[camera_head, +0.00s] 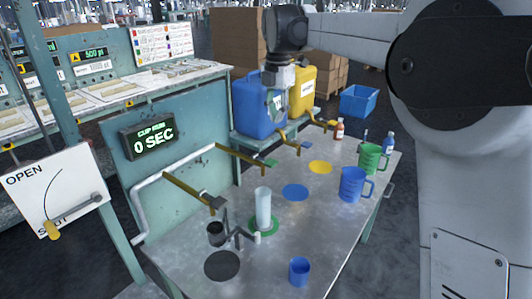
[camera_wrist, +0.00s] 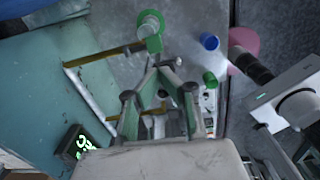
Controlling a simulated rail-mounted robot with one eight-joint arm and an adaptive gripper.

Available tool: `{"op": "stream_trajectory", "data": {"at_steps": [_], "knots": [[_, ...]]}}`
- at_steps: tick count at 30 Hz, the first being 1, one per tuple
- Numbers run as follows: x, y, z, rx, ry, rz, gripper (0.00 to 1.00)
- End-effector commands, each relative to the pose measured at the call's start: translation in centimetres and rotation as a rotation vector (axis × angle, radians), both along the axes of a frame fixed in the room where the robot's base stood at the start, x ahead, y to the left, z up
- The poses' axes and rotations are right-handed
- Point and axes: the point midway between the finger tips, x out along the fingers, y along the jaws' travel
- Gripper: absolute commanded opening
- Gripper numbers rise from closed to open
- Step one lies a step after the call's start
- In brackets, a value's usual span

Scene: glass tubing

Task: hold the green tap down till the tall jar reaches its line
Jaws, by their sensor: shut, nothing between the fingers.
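The green tap (camera_head: 270,163) is a green handle at the end of a brass pipe from the teal panel. The tall jar (camera_head: 263,208), pale and translucent, stands upright on a green disc (camera_head: 252,229) near that pipe's end. Its line and liquid level are too small to make out. My gripper (camera_head: 277,108) is shut and empty, up in front of the blue container, above and apart from the tap. In the wrist view my gripper's fingers (camera_wrist: 162,78) show, with the jar (camera_wrist: 149,27) beyond them.
A display (camera_head: 153,140) reads 0 SEC. Other brass pipes, a dark cup (camera_head: 215,234) on a stand, a blue cup (camera_head: 299,271), a blue jug (camera_head: 353,185) and a green jug (camera_head: 372,158) are around. The blue container (camera_head: 258,106) stands behind my gripper.

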Motion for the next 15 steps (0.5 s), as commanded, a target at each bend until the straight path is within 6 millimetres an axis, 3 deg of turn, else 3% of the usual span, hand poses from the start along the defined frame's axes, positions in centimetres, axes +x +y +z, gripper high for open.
{"op": "stream_trajectory", "data": {"at_steps": [15], "knots": [[0.75, 0.85, -0.33, -0.005, 0.016, 0.071, 0.0]]}}
